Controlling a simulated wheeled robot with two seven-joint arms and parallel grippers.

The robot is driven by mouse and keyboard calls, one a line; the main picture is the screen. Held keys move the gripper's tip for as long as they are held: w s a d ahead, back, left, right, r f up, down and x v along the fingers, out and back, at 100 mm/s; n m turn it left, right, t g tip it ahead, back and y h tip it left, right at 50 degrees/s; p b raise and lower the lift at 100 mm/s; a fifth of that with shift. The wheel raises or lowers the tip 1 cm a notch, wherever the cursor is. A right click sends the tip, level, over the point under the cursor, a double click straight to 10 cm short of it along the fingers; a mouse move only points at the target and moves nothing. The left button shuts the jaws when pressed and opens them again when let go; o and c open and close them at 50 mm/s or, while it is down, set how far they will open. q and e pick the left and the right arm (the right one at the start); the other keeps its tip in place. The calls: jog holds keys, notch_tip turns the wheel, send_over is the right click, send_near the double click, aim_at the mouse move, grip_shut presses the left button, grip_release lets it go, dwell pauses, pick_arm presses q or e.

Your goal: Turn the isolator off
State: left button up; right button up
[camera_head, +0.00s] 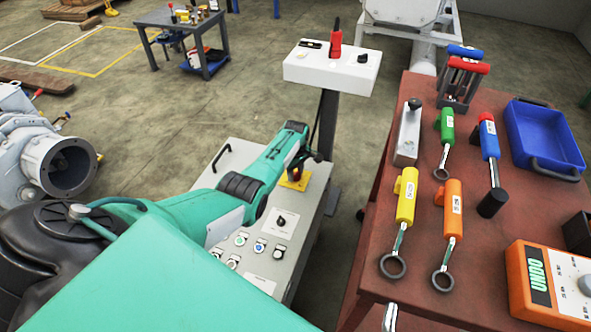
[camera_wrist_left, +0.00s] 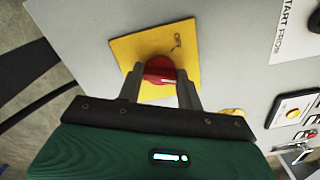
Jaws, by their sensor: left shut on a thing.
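The isolator is a red knob (camera_wrist_left: 160,70) on a yellow plate (camera_wrist_left: 188,42) on the grey control panel. In the head view the yellow plate (camera_head: 297,181) shows at the panel's far end, partly covered by my left arm. My left gripper (camera_wrist_left: 160,82) is shut on the red knob, with one dark finger on each side of it. A small marking that seems to read "OFF" is on the plate beside the knob. My right gripper is not in view.
The grey panel (camera_head: 222,275) carries several buttons and a black rotary switch (camera_head: 281,219). A red-brown table (camera_head: 400,255) with several tools, a blue tray (camera_head: 545,140) and an orange meter (camera_head: 519,285) stands to the right. A white stand (camera_head: 310,70) rises behind the panel.

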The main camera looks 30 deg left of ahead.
pick_arm(q)
jog(key=n, duration=0.3)
jog(key=shift+r+p, duration=0.1)
jog(key=shift+p, duration=0.3)
jog(key=n, duration=0.2)
jog(key=shift+n, duration=0.3)
jog(key=n+p, duration=0.1)
jog(key=n, duration=0.2)
jog(key=shift+n, duration=2.6)
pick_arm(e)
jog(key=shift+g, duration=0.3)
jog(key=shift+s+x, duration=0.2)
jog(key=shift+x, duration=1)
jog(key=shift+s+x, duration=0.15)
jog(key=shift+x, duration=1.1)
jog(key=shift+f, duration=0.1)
pick_arm(q)
jog(key=o, duration=1)
